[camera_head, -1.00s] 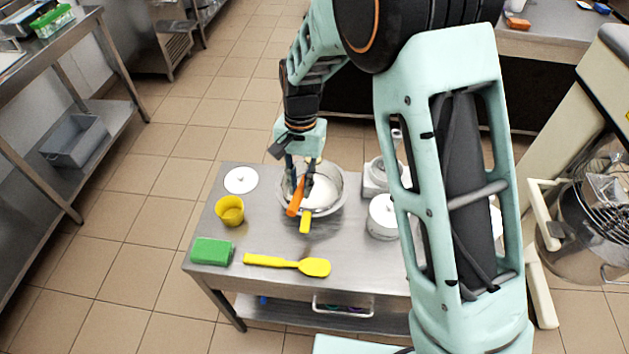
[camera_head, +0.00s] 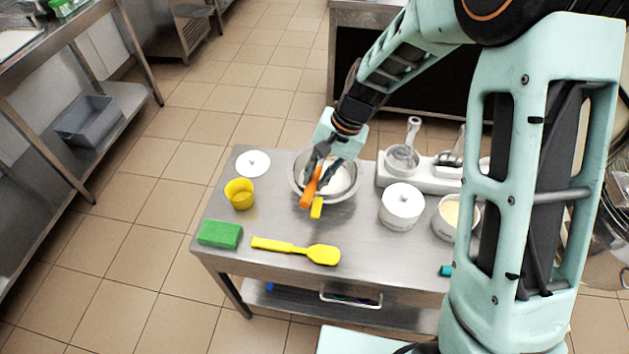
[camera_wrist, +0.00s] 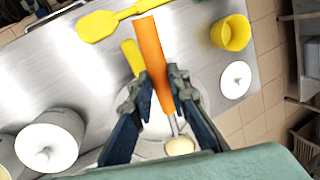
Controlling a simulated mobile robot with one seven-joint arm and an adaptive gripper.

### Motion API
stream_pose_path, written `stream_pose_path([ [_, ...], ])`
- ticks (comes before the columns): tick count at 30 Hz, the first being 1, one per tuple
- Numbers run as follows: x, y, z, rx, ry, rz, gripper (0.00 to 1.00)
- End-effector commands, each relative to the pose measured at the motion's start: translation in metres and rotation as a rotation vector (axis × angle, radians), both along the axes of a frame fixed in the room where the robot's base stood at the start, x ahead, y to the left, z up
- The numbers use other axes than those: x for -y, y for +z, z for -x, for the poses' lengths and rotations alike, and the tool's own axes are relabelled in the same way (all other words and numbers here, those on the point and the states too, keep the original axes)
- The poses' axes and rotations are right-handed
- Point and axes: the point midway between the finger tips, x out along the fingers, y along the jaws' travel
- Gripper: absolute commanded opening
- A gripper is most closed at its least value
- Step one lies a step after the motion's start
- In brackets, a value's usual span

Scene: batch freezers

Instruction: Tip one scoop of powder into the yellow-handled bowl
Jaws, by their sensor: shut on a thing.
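The metal bowl (camera_head: 298,184) with the yellow handle (camera_head: 316,208) stands on the steel table with white contents inside. My gripper (camera_head: 328,172) is above it, shut on the orange handle (camera_head: 310,187) of the scoop. In the wrist view the orange handle (camera_wrist: 154,60) runs between my fingers (camera_wrist: 155,108), beside the bowl's yellow handle (camera_wrist: 131,55). A thin shank leads to the scoop's end (camera_wrist: 180,146), which shows a pale cream patch over the bowl. I cannot tell whether it is tilted. A white bowl of pale yellow powder (camera_head: 450,212) stands at the right.
A yellow cup (camera_head: 240,194), white lid (camera_head: 253,163), green sponge (camera_head: 220,234) and yellow spatula (camera_head: 296,248) lie to the left and front. A white lidded pot (camera_head: 402,206) and a white unit holding a pan (camera_head: 402,158) stand right. The table's front middle is clear.

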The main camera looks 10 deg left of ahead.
Motion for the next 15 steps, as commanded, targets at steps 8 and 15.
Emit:
stream_pose_path([
  [8, 0.0047, -0.0058, -0.0005, 0.010, -0.003, -0.097, 0.00],
  [15, 0.0072, -0.0066, -0.0001, 0.016, -0.002, -0.178, 0.00],
])
